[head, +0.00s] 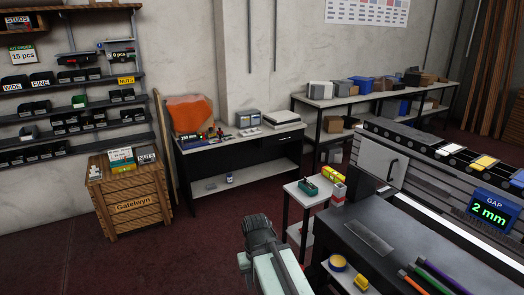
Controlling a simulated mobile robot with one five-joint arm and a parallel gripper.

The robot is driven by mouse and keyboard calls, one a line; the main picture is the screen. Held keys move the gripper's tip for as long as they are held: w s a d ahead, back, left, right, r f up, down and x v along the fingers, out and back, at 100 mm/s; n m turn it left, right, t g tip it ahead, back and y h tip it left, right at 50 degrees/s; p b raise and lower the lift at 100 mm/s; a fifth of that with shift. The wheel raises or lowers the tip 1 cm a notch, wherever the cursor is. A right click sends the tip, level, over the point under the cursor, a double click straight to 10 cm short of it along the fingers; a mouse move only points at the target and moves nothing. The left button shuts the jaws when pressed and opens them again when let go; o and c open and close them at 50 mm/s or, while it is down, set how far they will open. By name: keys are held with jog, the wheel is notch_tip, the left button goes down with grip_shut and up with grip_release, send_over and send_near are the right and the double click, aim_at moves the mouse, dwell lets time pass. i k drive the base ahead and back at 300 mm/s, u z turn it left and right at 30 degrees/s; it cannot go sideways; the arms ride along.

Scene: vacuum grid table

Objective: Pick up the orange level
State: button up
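I cannot pick out an orange level with certainty. An orange bar (424,284) lies at the bottom right on the dark table (345,226), beside a purple bar (430,274) and a green one (450,277); its lower end is cut off by the picture edge. It may be the level, but it is too small to tell. My arm stands at the bottom centre with my gripper (257,222) at its upper end, left of the dark table and apart from the bars. Its fingers cannot be made out.
A small white stand (292,190) with a green tool and yellow-red boxes stands left of the dark table. A low shelf in front holds a yellow roll (338,262). A wooden crate (130,207) and a workbench (240,137) stand behind. Dark red floor is free at left.

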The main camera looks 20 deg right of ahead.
aim_at(332, 175)
jog(key=z, duration=0.1)
jog(key=i, duration=4.3)
jog(key=z, duration=0.35)
